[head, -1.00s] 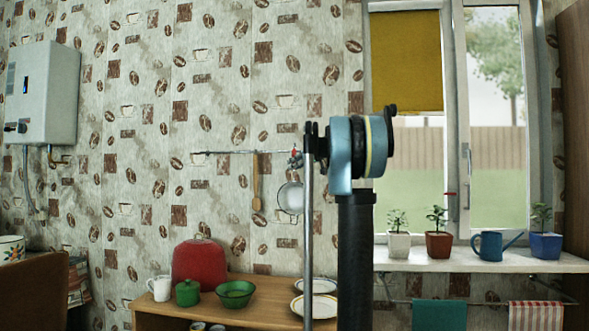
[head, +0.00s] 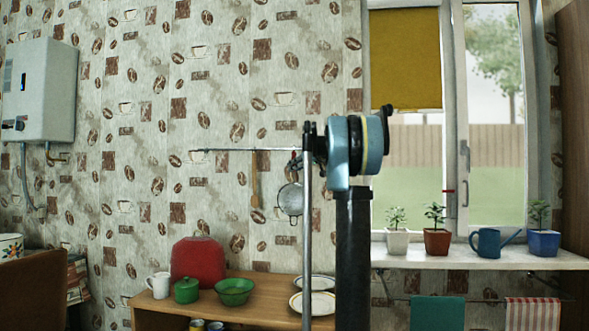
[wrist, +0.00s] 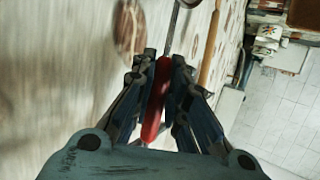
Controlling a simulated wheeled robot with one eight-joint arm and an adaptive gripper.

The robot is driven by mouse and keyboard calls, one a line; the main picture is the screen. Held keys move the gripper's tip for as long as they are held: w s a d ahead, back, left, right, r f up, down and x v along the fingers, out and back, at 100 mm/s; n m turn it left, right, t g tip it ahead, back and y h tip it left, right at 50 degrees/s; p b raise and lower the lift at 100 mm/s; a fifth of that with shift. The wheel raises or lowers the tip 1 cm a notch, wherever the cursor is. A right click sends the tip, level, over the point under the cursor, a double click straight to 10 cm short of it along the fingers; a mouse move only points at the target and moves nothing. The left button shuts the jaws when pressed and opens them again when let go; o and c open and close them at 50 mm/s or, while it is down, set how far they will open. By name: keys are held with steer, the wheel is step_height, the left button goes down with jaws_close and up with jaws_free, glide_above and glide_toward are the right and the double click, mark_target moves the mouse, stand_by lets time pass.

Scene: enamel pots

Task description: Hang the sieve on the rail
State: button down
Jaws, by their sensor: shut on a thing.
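The sieve (head: 290,199), with a round grey bowl, hangs below my gripper (head: 296,160) in the head view, close to the wall. In the wrist view my gripper (wrist: 160,82) is shut on the sieve's red handle (wrist: 153,115); the metal stem runs up from it to the top edge. The rail (head: 235,150) is a thin bar on the wall, just left of my gripper. Its right end is hidden behind my arm. I cannot tell whether the sieve touches the rail.
A wooden spoon (head: 256,185) hangs from the rail, left of the sieve. Below stands a wooden cabinet (head: 262,294) with a red bread box (head: 198,262), green dishes and plates (head: 313,303). Potted plants line the windowsill (head: 400,259) at the right.

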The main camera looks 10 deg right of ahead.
steer(key=shift+f, duration=0.1)
steer(key=c, duration=1.5)
jaws_free()
steer(key=v, duration=1.2)
steer(key=s+a+f+m+g+h, duration=0.1)
steer(key=s+a+f+g, duration=0.35)
steer(key=s+f, duration=0.75)
steer(key=s+a+f+m+g+h, duration=0.2)
steer(key=s+a+f, duration=0.5)
steer(key=s+f, duration=0.55)
steer(key=s+d+f+m+g+h, duration=0.1)
steer(key=s+f, duration=0.6)
steer(key=f, duration=0.3)
steer(key=s+d+f+m+g+h, duration=0.1)
steer(key=s+d+f+h, duration=0.1)
steer(key=s+f, duration=0.6)
steer(key=s+d+f+m+g+h, duration=0.1)
steer(key=s+d+f+m+h, duration=0.1)
steer(key=s+f, duration=0.6)
step_height(320, 180, down, 5)
steer(key=shift+r, duration=0.1)
